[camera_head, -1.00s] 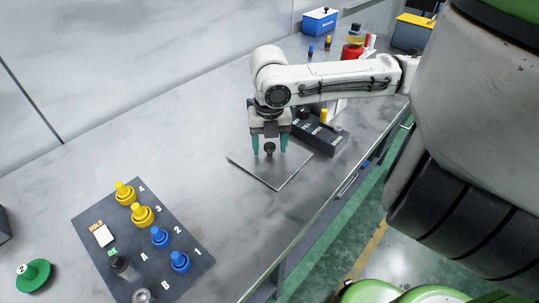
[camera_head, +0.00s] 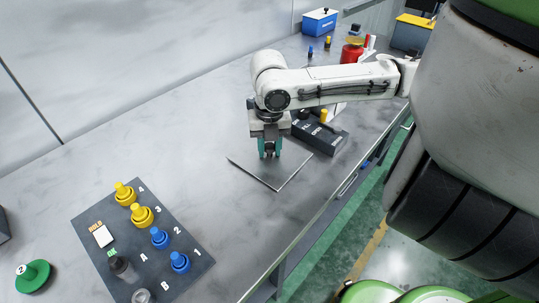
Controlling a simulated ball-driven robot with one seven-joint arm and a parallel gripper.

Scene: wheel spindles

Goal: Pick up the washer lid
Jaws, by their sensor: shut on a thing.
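The washer lid (camera_head: 280,174) is a flat grey square plate lying on the bench, with a dark knob at its middle. My gripper (camera_head: 269,155) points straight down over the lid. Its teal fingers are shut on the knob, which they now mostly hide. The plate looks level, and I cannot see a gap between it and what lies under it.
A dark board (camera_head: 185,277) with yellow and blue knobbed pieces lies at the front left. A green disc (camera_head: 34,276) is at the far left. A black tray (camera_head: 325,139) stands close behind the lid. The bench between lid and board is clear.

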